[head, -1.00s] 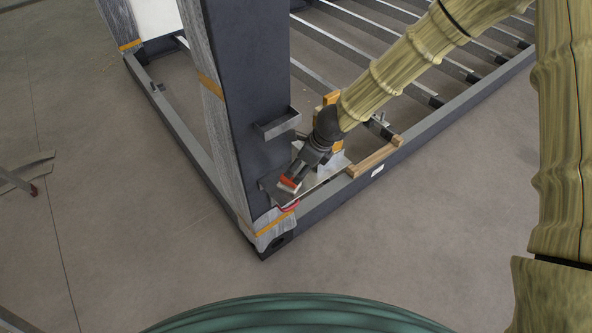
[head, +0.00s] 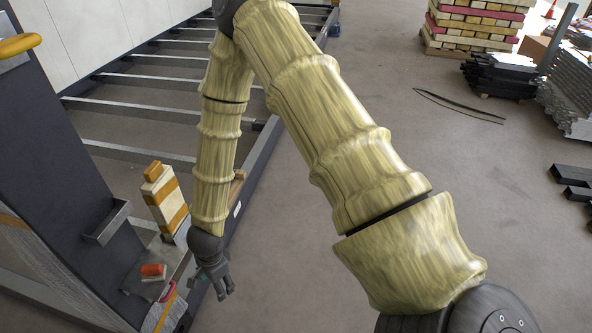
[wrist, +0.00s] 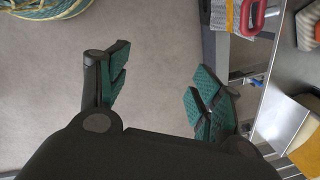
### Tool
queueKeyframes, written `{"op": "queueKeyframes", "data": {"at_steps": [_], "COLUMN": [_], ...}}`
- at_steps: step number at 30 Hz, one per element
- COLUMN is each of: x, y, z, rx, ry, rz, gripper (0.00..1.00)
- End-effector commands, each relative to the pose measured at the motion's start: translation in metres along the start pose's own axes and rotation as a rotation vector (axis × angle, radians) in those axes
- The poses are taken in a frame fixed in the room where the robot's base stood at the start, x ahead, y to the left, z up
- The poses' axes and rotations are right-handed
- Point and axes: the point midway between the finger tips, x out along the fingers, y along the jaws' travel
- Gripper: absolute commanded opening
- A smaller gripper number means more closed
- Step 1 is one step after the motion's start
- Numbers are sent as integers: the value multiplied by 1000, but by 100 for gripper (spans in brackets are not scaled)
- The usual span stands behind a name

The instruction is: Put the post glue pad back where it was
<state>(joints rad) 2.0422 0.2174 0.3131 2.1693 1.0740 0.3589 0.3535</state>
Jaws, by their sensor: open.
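The glue pad (head: 153,271), a small block with an orange-red top and a pale underside, lies on a dark plate (head: 138,284) at the foot of the dark post (head: 55,150). It also shows at the top right corner of the wrist view (wrist: 308,28), partly cut off. My gripper (head: 222,288) is open and empty, to the right of the pad and apart from it, with its fingers pointing down. In the wrist view my gripper (wrist: 158,92) has bare floor between its spread fingers.
A red handle (head: 168,292) sits at the wrapped post corner, close beside the plate. A shallow bracket (head: 107,222) sticks out from the post. A striped yellow and white block (head: 164,198) stands behind the plate. Open floor (head: 300,230) lies to the right of the frame.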

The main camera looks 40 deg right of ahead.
Motion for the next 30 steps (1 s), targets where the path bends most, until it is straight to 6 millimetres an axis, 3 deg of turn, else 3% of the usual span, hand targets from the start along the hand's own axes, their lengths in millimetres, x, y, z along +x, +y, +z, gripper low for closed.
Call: {"op": "queueKeyframes", "data": {"at_steps": [1, 9, 18, 24, 30], "x": [13, 54, 66, 64, 64], "y": [25, 128, 226, 257, 261], "z": [-11, -58, -75, -74, -73], "rx": [-103, -678, -1237, -1408, -1435], "ry": [31, 111, 42, -12, -22], "rz": [22, 89, 113, 101, 95], "gripper": [65, 65, 65, 65, 65]}}
